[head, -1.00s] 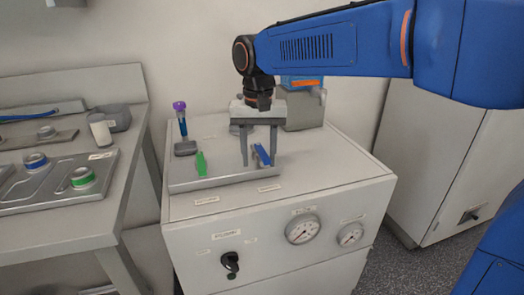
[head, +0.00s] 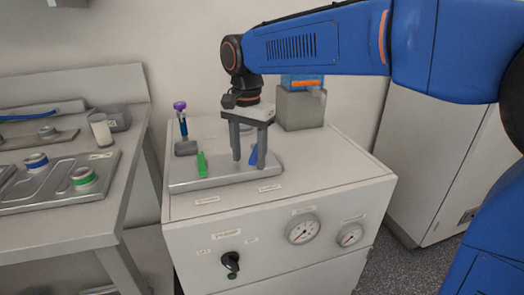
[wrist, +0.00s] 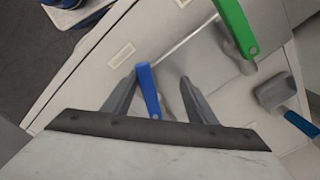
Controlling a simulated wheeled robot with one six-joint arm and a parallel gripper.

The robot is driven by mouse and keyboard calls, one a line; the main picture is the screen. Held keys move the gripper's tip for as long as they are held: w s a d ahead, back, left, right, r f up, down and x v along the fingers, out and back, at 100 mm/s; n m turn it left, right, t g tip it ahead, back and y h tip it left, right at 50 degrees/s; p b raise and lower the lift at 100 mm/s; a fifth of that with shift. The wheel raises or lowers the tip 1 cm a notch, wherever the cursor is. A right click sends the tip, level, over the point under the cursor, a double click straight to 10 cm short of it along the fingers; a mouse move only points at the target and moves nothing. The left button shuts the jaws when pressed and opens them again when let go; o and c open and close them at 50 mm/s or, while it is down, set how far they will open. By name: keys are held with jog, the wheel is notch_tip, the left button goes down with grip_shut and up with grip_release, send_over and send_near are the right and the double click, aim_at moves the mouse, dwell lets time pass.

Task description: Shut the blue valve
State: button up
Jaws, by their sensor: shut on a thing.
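The blue valve handle (head: 253,156) stands at the right part of a grey plate (head: 215,178) on top of a white cabinet. My gripper (head: 249,164) points down over it and is shut on this handle. One finger covers part of the handle in the head view. A green valve handle (head: 202,164) stands apart on the left part of the same plate; it also shows at the top of the wrist view (wrist: 235,25).
A purple-topped blue tube (head: 181,120) stands in a grey holder behind the green handle. A grey box with a blue top (head: 301,105) is at the back. Two gauges (head: 302,229) and a black knob (head: 230,262) are on the cabinet front. A bench with trays (head: 60,185) is left.

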jog(key=shift+o, duration=0.3)
jog(key=m, duration=0.1)
jog(key=a+m, duration=0.1)
jog(key=shift+w+a+m, duration=0.15)
jog(key=shift+w+m, duration=0.25)
jog(key=c, duration=0.7)
